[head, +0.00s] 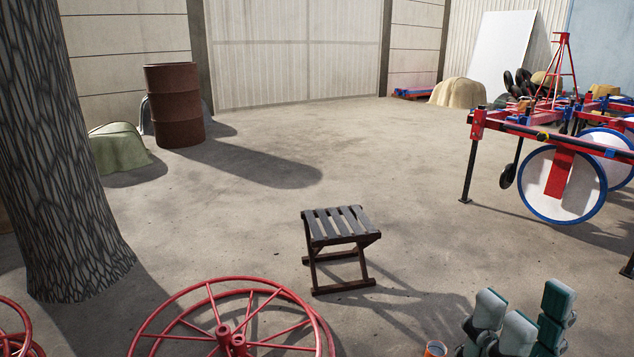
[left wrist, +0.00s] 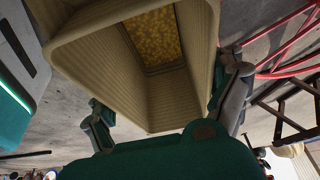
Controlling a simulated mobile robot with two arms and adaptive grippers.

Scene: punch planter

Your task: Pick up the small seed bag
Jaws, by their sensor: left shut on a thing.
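The small seed bag (left wrist: 172,92) fills the upper middle of the left wrist view. It looks like a beige, ribbed, open-mouthed container with yellow grains inside. My left gripper (left wrist: 168,108) has grey and teal fingers on either side of it and is shut on it. The left gripper and the bag do not show in the head view. My right gripper (head: 525,318) is at the bottom right of the head view, its fingers upright and apart, with nothing seen between them.
A dark slatted stool (head: 340,226) stands mid-floor. A red spoked wheel (head: 236,340) lies in front. A tree trunk (head: 60,150) is at left, with a rusty barrel (head: 175,105) behind. A red and blue machine (head: 560,135) stands at right. The floor beyond the stool is clear.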

